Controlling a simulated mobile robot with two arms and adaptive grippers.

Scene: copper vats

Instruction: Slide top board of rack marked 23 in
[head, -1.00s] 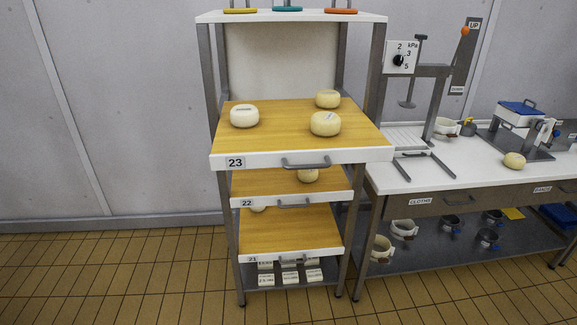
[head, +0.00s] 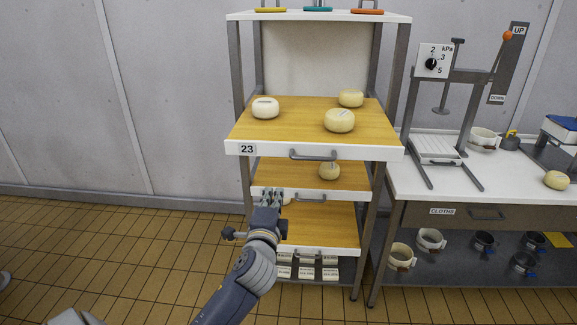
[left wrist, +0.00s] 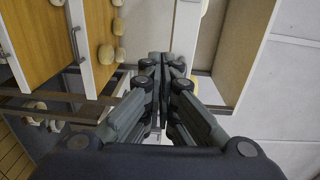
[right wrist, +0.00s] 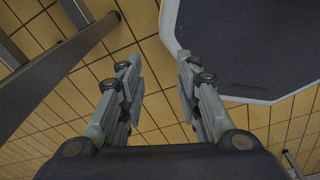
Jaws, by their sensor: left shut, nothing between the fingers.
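The rack (head: 401,80) stands in the middle of the head view. Its top board marked 23 (head: 290,125) is wooden with a white front edge and a grey handle (head: 312,155). The board sticks out in front of the posts, farther than the boards below, and carries three round cheeses. My left gripper (head: 271,194) is shut and empty, below and left of the handle and apart from it in the picture. The left wrist view shows its fingers (left wrist: 163,62) together, with boards and cheeses at left. My right gripper (right wrist: 157,62) is open and empty above the tiled floor.
Board 22 (head: 350,176) and another board (head: 345,225) sit lower in the rack. The white-topped table (head: 430,188) with the press (head: 435,148) stands close at right. Free tiled floor (head: 120,240) lies at left. A dark platform (right wrist: 250,45) shows beside my right gripper.

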